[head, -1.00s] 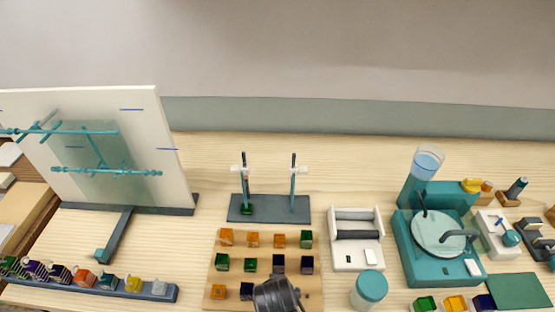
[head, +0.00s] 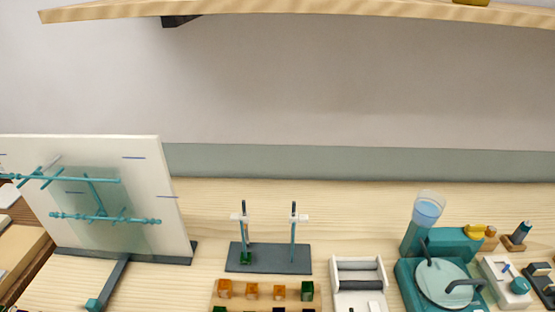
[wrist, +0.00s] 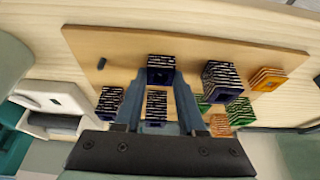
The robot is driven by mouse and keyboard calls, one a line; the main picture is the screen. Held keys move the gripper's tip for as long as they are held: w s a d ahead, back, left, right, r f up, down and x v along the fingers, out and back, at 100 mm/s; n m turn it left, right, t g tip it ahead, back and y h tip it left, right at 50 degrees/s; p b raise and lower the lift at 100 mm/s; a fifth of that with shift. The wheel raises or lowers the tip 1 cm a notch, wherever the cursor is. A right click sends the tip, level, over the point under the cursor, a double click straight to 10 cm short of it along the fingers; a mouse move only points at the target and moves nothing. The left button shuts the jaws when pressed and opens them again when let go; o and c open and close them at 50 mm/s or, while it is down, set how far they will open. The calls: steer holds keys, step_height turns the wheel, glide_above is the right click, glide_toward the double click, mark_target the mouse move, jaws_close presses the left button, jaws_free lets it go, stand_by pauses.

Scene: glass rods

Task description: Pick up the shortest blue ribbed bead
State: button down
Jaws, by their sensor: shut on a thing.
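In the wrist view my gripper (wrist: 160,78) is shut on a dark blue ribbed bead (wrist: 160,63) between its fingertips. Another dark ribbed bead (wrist: 156,103) shows between the fingers, nearer the palm. A dark ribbed bead (wrist: 108,102) stands to the left, and a taller dark ribbed bead (wrist: 222,75) to the right. All appear over or on the wooden board (wrist: 100,48); whether the held bead is clear of it I cannot tell. In the head view only the board's back part (head: 265,300) shows, and my gripper is out of view.
Orange ribbed beads (wrist: 268,78) and green ones (wrist: 240,110) stand to the right on the board. In the head view a two-post stand (head: 268,260) is behind the board, a white device (head: 360,275) to its right, and a teal machine (head: 440,285) farther right. A shelf (head: 300,12) hangs above.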

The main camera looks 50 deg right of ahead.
steer(key=shift+r, duration=0.15)
step_height(320, 180, up, 10)
steer(key=shift+b, duration=0.3)
stand_by(0.5)
